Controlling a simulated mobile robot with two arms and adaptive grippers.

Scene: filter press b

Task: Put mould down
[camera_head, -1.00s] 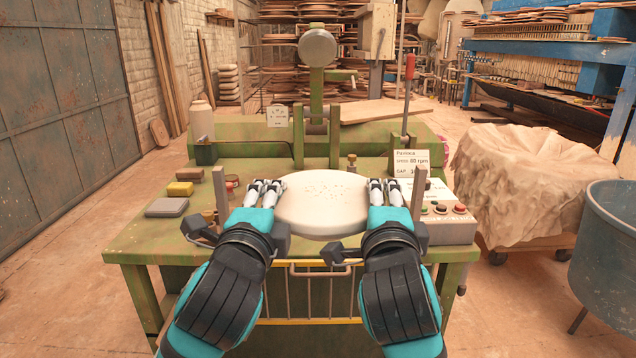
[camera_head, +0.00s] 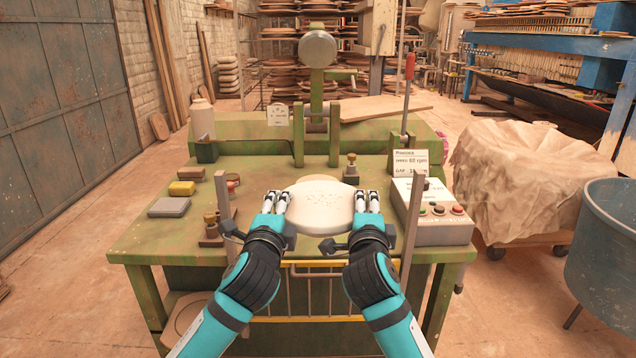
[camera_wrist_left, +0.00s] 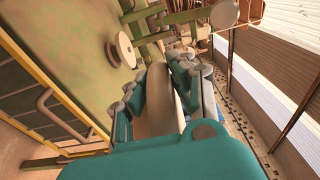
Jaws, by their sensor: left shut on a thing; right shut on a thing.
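The mould (camera_head: 321,213) is a thick white round disc with small marks on its top. In the head view it is held level between my two grippers, above the front part of the green table. My left gripper (camera_head: 275,203) is shut on its left side and my right gripper (camera_head: 367,202) is shut on its right side. In the left wrist view the mould (camera_wrist_left: 160,95) shows edge-on between the fingers. A pale round piece (camera_head: 318,180) shows partly behind the mould; the rest of it is hidden. Whether the mould touches anything below cannot be told.
The green table (camera_head: 150,235) carries a grey block (camera_head: 169,207), a yellow sponge (camera_head: 181,188) and small brown tools at left. A control box (camera_head: 436,222) stands at right. Upright posts (camera_head: 413,215) flank the front edge. A blue tub (camera_head: 610,245) stands on the floor at right.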

